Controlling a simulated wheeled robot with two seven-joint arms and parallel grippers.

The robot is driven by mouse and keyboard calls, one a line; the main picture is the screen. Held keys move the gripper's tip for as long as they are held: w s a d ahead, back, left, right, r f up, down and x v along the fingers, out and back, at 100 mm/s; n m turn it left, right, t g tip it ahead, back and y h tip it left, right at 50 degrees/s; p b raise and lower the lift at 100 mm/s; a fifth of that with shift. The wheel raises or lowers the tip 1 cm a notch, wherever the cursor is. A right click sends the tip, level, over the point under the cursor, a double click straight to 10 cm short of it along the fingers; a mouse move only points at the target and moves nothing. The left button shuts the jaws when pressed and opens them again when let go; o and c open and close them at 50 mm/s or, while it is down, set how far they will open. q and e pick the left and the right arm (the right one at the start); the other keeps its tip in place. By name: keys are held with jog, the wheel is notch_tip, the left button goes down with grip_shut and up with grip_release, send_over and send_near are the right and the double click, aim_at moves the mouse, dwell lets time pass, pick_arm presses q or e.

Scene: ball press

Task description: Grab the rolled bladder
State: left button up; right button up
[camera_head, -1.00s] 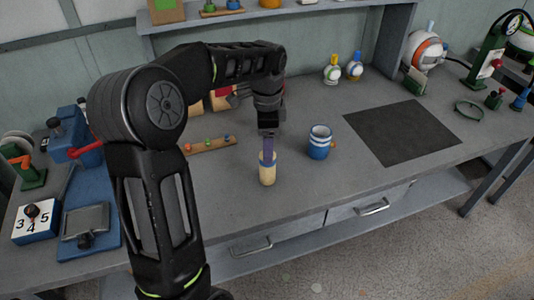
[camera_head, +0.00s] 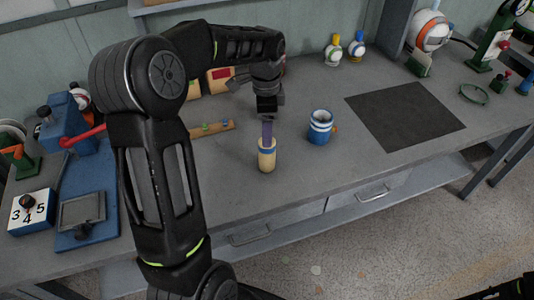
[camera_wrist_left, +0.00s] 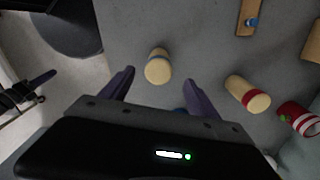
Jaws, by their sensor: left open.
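A cream roll with a blue band (camera_head: 267,157), which looks like the rolled bladder, stands upright on the grey bench. It also shows in the left wrist view (camera_wrist_left: 158,68), ahead of and between the fingers. My left gripper (camera_head: 267,132) is above it, fingers pointing down; the head view cannot show whether they touch it. In the left wrist view the purple fingers (camera_wrist_left: 158,92) are spread, with nothing gripped between them. A second cream roll with a red band (camera_wrist_left: 248,94) shows only there. What seems my right gripper (camera_wrist_left: 40,88) is small at that view's left edge.
A blue-and-white mug (camera_head: 320,128) stands just right of the roll. A pegged wooden strip (camera_head: 212,128) lies behind left. A blue press (camera_head: 78,215) and number block (camera_head: 30,212) are at left. A dark mat (camera_head: 405,117) lies clear at right.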

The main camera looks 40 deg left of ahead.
aim_at(267, 155)
pick_arm(q)
jog(key=shift+f, duration=0.2)
jog(key=shift+f+p, duration=0.8)
jog(key=shift+f, duration=1.6)
grip_shut()
